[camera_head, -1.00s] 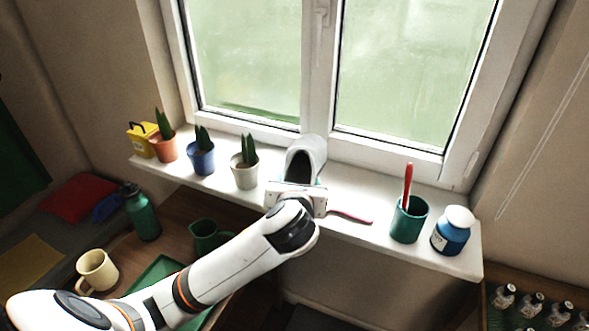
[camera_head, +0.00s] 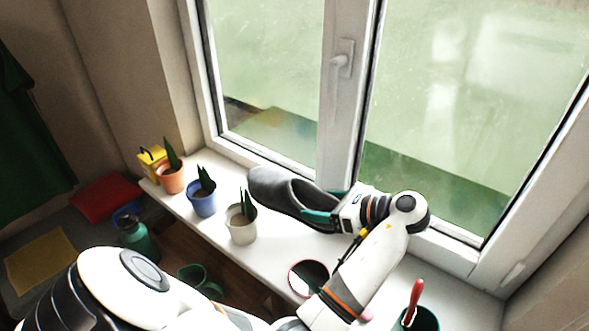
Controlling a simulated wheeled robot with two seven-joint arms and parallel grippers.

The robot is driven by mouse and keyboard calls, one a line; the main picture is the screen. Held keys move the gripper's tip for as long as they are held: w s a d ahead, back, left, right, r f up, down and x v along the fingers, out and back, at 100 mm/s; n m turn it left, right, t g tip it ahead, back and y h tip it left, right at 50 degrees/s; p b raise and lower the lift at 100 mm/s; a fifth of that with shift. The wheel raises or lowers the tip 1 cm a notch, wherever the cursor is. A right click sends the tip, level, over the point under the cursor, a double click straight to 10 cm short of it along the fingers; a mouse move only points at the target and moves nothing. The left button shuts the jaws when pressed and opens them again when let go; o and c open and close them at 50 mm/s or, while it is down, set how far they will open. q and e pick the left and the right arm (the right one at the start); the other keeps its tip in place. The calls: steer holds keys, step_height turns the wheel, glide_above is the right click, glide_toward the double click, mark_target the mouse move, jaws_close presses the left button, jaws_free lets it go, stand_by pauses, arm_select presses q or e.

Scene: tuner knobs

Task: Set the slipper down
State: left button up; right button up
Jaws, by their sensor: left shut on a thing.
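The dark grey slipper (camera_head: 284,195) is near the window frame, in the middle of the sill (camera_head: 262,256). Its toe points left, and its dark opening faces up and towards me. My left gripper (camera_head: 325,214), with teal fingers, is shut on the slipper's right end. I cannot tell whether the sole touches the sill or hangs just above it. My right gripper is not in view.
Left of the slipper stand potted plants in white (camera_head: 241,231), blue (camera_head: 201,205) and orange (camera_head: 171,181) pots, and a yellow box (camera_head: 152,161). A round pink-rimmed item (camera_head: 308,279) lies in front. A green cup (camera_head: 416,321) with a red-handled item is at lower right.

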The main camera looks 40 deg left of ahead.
arm_select(q)
step_height(320, 180, down, 8)
steer(key=shift+w+d+f, duration=0.1)
steer(key=shift+f, duration=0.15)
steer(key=c, duration=0.4)
steer(key=a, duration=0.2)
steer(key=s+a, duration=0.1)
steer(key=shift+a+r, duration=0.1)
steer(key=shift+a, duration=0.3)
steer(key=shift+c, duration=0.9)
steer(key=shift+a, duration=0.45)
steer(key=a, duration=0.1)
steer(key=a+p, duration=0.1)
steer(key=a, duration=0.1)
steer(key=shift+s+a, duration=0.3)
steer(key=shift+s, duration=0.05)
steer(key=shift+o, duration=0.2)
steer(key=shift+f, duration=0.55)
steer(key=shift+s+d+f, duration=0.15)
steer(key=shift+s, duration=0.05)
steer(key=shift+c, duration=0.2)
steer(key=o, duration=1.3)
steer(key=shift+w+f, duration=0.1)
steer(key=o, duration=0.3)
steer(key=shift+w+d, duration=0.1)
steer(key=shift+w, duration=0.1)
